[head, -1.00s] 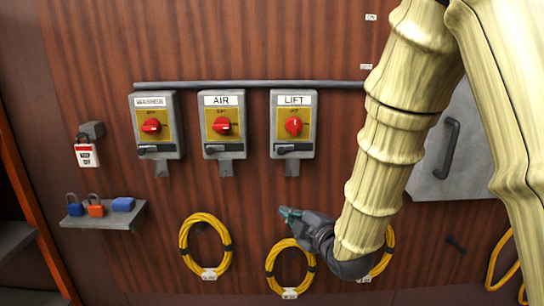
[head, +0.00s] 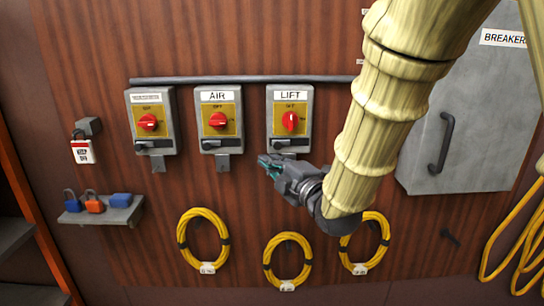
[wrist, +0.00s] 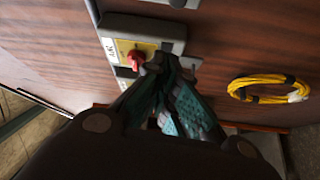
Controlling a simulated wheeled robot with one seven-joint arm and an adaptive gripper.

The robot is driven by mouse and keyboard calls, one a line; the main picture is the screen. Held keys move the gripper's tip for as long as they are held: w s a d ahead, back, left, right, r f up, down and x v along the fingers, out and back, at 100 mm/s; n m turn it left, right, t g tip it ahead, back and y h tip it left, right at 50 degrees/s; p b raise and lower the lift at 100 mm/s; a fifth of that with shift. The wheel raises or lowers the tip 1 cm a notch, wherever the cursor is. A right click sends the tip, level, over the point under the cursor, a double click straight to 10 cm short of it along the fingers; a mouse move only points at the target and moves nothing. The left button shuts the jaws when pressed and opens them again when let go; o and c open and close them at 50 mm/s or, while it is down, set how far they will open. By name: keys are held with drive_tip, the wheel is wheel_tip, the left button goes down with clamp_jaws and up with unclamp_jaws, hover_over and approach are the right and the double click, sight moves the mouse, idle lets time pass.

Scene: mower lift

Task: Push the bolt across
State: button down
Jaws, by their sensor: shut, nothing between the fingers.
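The LIFT box (head: 306,108) is a grey switch box on the wood panel. Its red knob (head: 290,122) stands upright. A dark bolt (head: 290,143) lies level across its lower part, its knob end towards the left. The AIR box (head: 233,110) and the left box (head: 166,112) have like bolts, with their red knobs turned level. My gripper (head: 264,161) is shut and empty, just below and left of the LIFT box's bolt, apparently apart from it. In the wrist view the gripper's fingers (wrist: 172,62) cover part of a box with a red knob (wrist: 136,60); the bolt is hidden there.
A grey conduit (head: 230,79) runs above the boxes. Yellow coiled cables (head: 181,243) hang below. A shelf with padlocks (head: 100,216) and a tagged lock (head: 82,152) are at left. The breaker cabinet (head: 480,150) stands right, behind my arm.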

sight(279, 144)
drive_tip(key=w+p, duration=0.2)
drive_tip(key=w, duration=0.1)
drive_tip(key=w+p, duration=0.2)
drive_tip(key=w+a+p, duration=0.1)
drive_tip(key=w+p, duration=0.1)
drive_tip(key=w, duration=0.1)
drive_tip(key=shift+w+f, duration=0.1)
drive_tip(key=shift+w, duration=0.2)
drive_tip(key=shift+d, duration=0.25)
drive_tip(key=d+b, duration=0.4)
drive_tip(key=shift+f, duration=0.15)
drive_tip(key=shift+d, duration=0.45)
drive_tip(key=shift+r, duration=0.2)
drive_tip(key=shift+a+b, duration=0.15)
drive_tip(key=shift+b, duration=0.15)
